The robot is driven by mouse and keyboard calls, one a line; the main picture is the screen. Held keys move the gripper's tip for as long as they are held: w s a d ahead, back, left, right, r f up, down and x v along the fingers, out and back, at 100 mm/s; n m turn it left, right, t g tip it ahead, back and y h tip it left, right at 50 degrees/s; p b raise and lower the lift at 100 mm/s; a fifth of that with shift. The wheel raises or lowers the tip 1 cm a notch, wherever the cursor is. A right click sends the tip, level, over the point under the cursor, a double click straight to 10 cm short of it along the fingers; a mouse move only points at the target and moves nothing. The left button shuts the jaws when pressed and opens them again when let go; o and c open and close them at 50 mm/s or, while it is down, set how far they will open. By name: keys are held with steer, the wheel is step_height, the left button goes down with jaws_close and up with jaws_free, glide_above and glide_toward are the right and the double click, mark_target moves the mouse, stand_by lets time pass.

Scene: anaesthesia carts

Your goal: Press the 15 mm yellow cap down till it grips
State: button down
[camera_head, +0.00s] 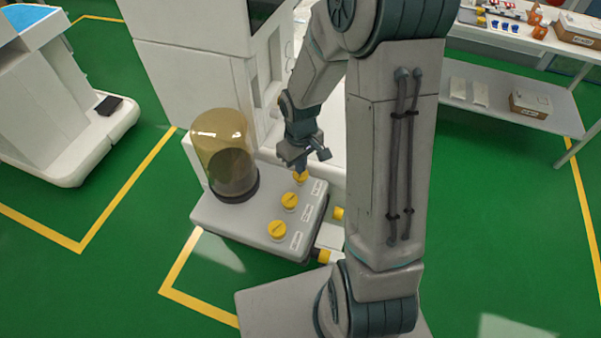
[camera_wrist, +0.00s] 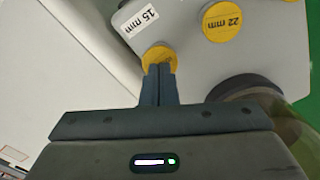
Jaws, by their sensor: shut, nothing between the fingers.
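The 15 mm yellow cap (camera_wrist: 157,54) is a round disc beside a white "15 mm" label (camera_wrist: 144,19) on a grey top. In the head view it is the farthest cap (camera_head: 301,178) of a row of three. My gripper (camera_wrist: 160,69) is shut and empty, its fingertips over the near part of this cap and hiding some of it. In the head view my gripper (camera_head: 299,167) points down at the cap. I cannot tell whether the tips touch it or how far down the cap sits.
A yellow 22 mm cap (camera_wrist: 220,22) is beside it, and a third yellow cap (camera_head: 278,230) is nearest in the row. An amber dome (camera_head: 224,150) stands left of the caps. A white cart body (camera_head: 195,75) rises behind.

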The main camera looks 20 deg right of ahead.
steer(key=shift+f+b, duration=0.7)
steer(key=shift+f, duration=0.1)
steer(key=shift+r, duration=0.1)
stand_by(0.6)
step_height(320, 180, up, 7)
steer(key=p, duration=0.5)
stand_by(0.4)
step_height(320, 180, up, 14)
steer(key=shift+f+b, duration=0.2)
steer(key=shift+b, duration=0.1)
steer(key=s+r+m+t, duration=0.1)
steer(key=s+r+m, duration=0.1)
steer(key=s, duration=0.5)
steer(key=s+r+m+t, duration=0.2)
steer(key=s+r, duration=0.1)
steer(key=s, duration=0.4)
steer(key=shift+s+m+t, duration=0.2)
steer(key=shift+m+t, duration=0.1)
steer(key=shift+m, duration=0.1)
